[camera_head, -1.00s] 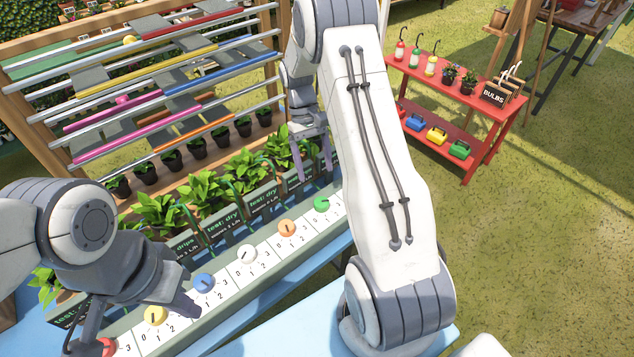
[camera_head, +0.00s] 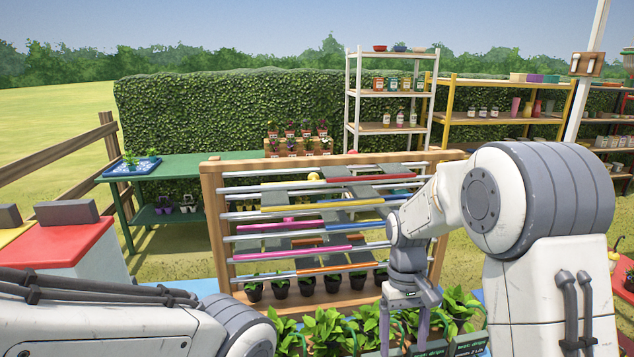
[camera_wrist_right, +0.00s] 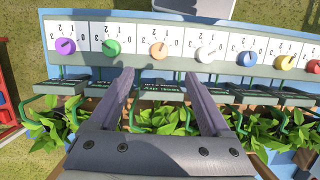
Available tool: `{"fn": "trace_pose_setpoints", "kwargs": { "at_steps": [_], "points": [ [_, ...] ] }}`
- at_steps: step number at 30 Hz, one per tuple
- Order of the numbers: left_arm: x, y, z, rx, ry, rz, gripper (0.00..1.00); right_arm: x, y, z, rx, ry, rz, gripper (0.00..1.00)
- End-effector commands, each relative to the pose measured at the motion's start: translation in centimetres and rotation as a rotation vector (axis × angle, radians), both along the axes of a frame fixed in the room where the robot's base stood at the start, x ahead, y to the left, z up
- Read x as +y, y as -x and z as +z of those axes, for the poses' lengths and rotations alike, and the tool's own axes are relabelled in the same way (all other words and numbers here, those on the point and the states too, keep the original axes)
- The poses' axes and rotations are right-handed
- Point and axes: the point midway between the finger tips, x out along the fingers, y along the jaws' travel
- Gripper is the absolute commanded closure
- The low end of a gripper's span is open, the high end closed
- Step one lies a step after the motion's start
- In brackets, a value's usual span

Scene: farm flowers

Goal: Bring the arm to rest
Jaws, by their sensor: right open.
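My right arm (camera_head: 535,210) comes in from the right in the head view. Its gripper (camera_head: 404,335) points down in front of the wooden rack, above the leafy plants. In the right wrist view the gripper (camera_wrist_right: 158,80) has its two fingers apart with nothing between them. The fingers hang over the plants, near a row of coloured dials with an orange dial (camera_wrist_right: 159,50) beyond the gap. My left arm (camera_head: 90,315) lies across the lower left of the head view, and its gripper is out of the picture.
A wooden rack (camera_head: 213,235) with coloured rails stands behind the right gripper. Potted plants (camera_head: 325,330) are below it. A red-topped box (camera_head: 62,243) is at the left. A green table (camera_head: 190,166) and a white shelf (camera_head: 352,100) stand farther back. Open grass lies far left.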

Motion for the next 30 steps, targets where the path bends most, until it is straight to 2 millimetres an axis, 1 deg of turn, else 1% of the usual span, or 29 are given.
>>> {"fn": "trace_pose_setpoints", "kwargs": {
  "at_steps": [1, 2, 3, 5, 6, 8, 9, 12, 15, 18, 20, 30],
  "points": [
    [0.0, 0.0, 0.0, 0.000, 0.000, 0.000, 1.00, 2.9, 1.8, 1.6, -0.038, -0.009, 0.068, 0.18],
    [0.0, 0.0, 0.0, 0.000, 0.000, 0.000, 1.00, 4.4, 3.0, 2.2, -0.057, -0.015, 0.102, 0.18],
    [0.0, 0.0, 0.0, 0.000, 0.000, 0.000, 1.00, 6.1, 4.6, 3.0, -0.083, -0.025, 0.145, 0.18],
    [0.0, 0.0, 0.0, 0.000, 0.000, 0.000, 1.00, 8.4, 7.2, 4.0, -0.119, -0.045, 0.209, 0.18],
    [0.0, 0.0, 0.0, 0.000, 0.000, 0.000, 1.00, 9.7, 9.1, 4.5, -0.142, -0.058, 0.253, 0.18],
    [0.0, 0.0, 0.0, 0.000, 0.000, 0.000, 1.00, 11.1, 11.9, 5.0, -0.174, -0.081, 0.314, 0.18],
    [0.0, 0.0, 0.0, 0.000, 0.000, 0.000, 1.00, 11.8, 13.7, 5.3, -0.193, -0.096, 0.349, 0.18],
    [0.0, 0.0, 0.0, 0.000, 0.000, 0.000, 1.00, 12.8, 17.4, 5.4, -0.230, -0.130, 0.425, 0.18],
    [0.0, 0.0, 0.0, 0.000, 0.000, 0.000, 1.00, 13.1, 19.8, 5.3, -0.253, -0.157, 0.475, 0.18],
    [0.0, 0.0, 0.0, 0.000, 0.000, 0.000, 1.00, 13.3, 21.0, 5.1, -0.266, -0.171, 0.501, 0.18],
    [0.0, 0.0, 0.0, 0.000, 0.000, 0.000, 1.00, 13.3, 21.4, 5.1, -0.268, -0.175, 0.506, 0.18],
    [0.0, 0.0, 0.0, 0.000, 0.000, 0.000, 1.00, 13.3, 21.4, 5.1, -0.267, -0.175, 0.505, 0.18]
  ]
}}
